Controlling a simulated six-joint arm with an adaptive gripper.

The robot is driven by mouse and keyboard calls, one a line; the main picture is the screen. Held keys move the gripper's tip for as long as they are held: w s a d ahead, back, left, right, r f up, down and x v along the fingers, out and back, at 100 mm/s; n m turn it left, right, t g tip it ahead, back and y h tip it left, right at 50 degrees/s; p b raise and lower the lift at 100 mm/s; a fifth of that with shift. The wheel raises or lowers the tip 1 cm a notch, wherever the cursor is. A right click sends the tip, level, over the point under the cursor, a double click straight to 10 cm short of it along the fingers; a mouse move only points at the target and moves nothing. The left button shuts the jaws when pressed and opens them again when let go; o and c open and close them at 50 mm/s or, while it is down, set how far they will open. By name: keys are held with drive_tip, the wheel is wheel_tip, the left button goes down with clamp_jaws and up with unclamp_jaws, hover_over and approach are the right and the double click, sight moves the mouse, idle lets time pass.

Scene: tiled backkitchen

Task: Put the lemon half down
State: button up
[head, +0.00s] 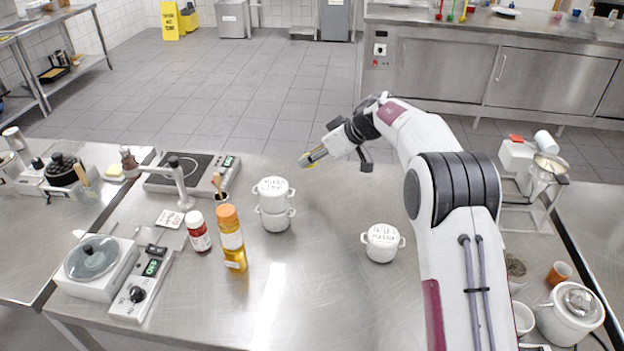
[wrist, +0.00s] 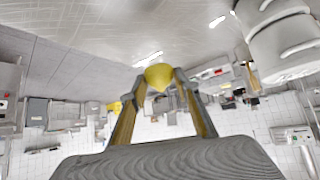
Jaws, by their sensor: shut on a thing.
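The lemon half (wrist: 159,76) is yellow and sits between my two fingertips in the wrist view. My gripper (head: 304,161) is shut on it. In the head view my gripper is over the far part of the steel table (head: 330,290), pointing left, to the right of two stacked white pots. Only a small yellow patch of the lemon half shows there at the fingertips. The gripper also shows in the wrist view (wrist: 158,82), with a finger on either side of the lemon half.
Stacked white lidded pots (head: 273,203) stand left of my gripper, and another white lidded pot (head: 382,243) stands nearer right. A red-labelled bottle (head: 198,232), an orange bottle (head: 231,240) and a hotplate (head: 180,172) are on the left. The table's middle front is clear.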

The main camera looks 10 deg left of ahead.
drive_tip(key=shift+f, duration=1.15)
drive_tip(key=shift+f, duration=2.55)
drive_tip(key=shift+f, duration=0.1)
drive_tip(key=o, duration=1.2)
drive_tip(key=shift+v, duration=6.15)
